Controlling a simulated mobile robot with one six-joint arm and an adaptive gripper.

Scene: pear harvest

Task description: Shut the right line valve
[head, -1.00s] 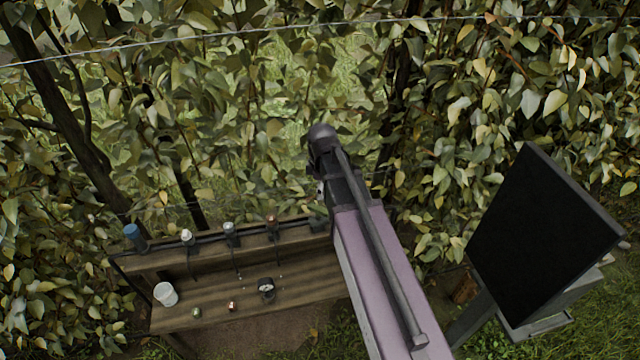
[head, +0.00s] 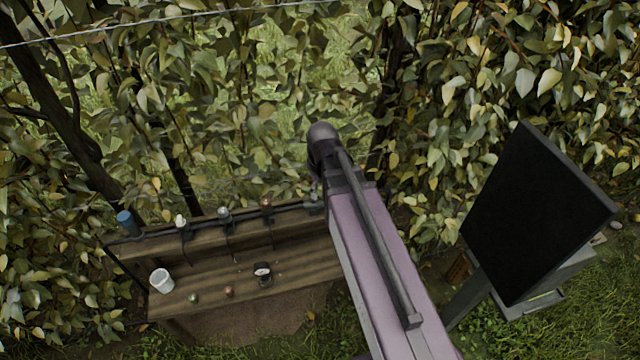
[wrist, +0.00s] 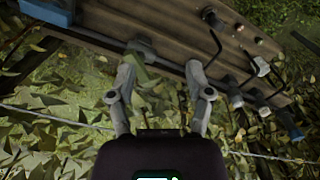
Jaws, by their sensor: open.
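My gripper (wrist: 160,75) is open, its two fingers pointing at the rail of the wooden bench in the wrist view. A dull green piece (wrist: 147,74) on a dark pipe shows between the fingers, nearer the left one. It may be the right line valve; I cannot tell its setting or whether a finger touches it. In the head view a grey-green fitting (head: 313,203) sits at the right end of the bench's back rail, beside my arm. My arm hides the gripper there.
The wooden bench (head: 222,252) carries a white cup (head: 161,281), a dial gauge (head: 263,272) and two small round objects. More fittings and a blue cap (head: 127,222) line its rail. Foliage stands behind, with a wire across. A black panel (head: 540,215) stands at the right.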

